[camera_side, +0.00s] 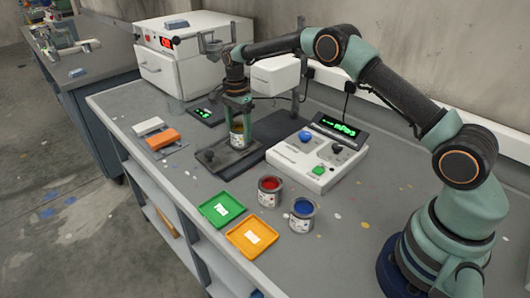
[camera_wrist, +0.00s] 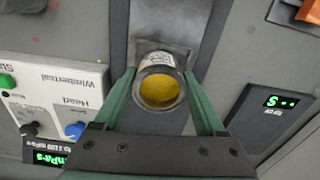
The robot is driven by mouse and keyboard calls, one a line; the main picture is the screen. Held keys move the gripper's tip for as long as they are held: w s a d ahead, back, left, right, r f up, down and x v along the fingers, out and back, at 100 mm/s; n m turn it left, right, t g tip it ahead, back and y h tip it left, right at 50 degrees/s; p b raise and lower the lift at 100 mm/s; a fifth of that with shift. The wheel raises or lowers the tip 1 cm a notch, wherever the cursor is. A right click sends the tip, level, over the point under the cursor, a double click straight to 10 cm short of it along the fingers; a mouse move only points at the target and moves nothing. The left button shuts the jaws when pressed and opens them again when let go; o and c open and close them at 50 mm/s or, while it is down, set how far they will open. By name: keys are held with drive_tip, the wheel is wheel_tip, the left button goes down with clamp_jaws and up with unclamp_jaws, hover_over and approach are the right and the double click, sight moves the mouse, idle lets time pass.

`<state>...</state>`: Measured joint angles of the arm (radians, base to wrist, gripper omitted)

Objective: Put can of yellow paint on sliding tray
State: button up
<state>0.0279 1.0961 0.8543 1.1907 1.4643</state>
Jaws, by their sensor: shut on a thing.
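The can of yellow paint (camera_side: 237,139) is upright between the fingers of my gripper (camera_side: 237,117), which is shut on it. In the wrist view the can's open top (camera_wrist: 160,89) shows yellow paint, with a green finger of my gripper (camera_wrist: 160,96) on each side. The dark sliding tray (camera_side: 221,166) lies under the can, on the bench in front of a dark base plate. The can's bottom is at or just above the tray; I cannot tell whether it touches. Part of the tray (camera_wrist: 178,50) also shows beyond the can in the wrist view.
A white control box (camera_side: 318,163) with knobs stands right of the tray. A red paint can (camera_side: 270,192) and a blue paint can (camera_side: 302,215) stand in front, near a green tray (camera_side: 221,209) and an orange tray (camera_side: 252,238). A white oven-like cabinet (camera_side: 183,71) stands behind.

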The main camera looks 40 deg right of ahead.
drive_tip(key=shift+f, duration=0.1)
drive_tip(key=o, duration=1.5)
drive_tip(key=s+r+n+t, duration=0.1)
drive_tip(key=s+r+n, duration=0.1)
drive_tip(key=r, duration=0.8)
drive_tip(key=s+r+n, duration=0.2)
drive_tip(key=r, duration=0.8)
drive_tip(key=s+a+r+n+t, duration=0.15)
drive_tip(key=s+r+n, duration=0.25)
drive_tip(key=s, duration=0.4)
drive_tip(key=s+f+n+t, duration=0.1)
drive_tip(key=s+n, duration=0.2)
drive_tip(key=s, duration=0.2)
drive_tip(key=s+f+n+t, duration=0.1)
drive_tip(key=s+f+n, duration=0.1)
drive_tip(key=s, duration=0.4)
drive_tip(key=s+f+n+t, duration=0.1)
drive_tip(key=s+n, duration=0.3)
drive_tip(key=s, duration=0.1)
drive_tip(key=shift+s+f, duration=0.25)
drive_tip(key=shift+f, duration=0.05)
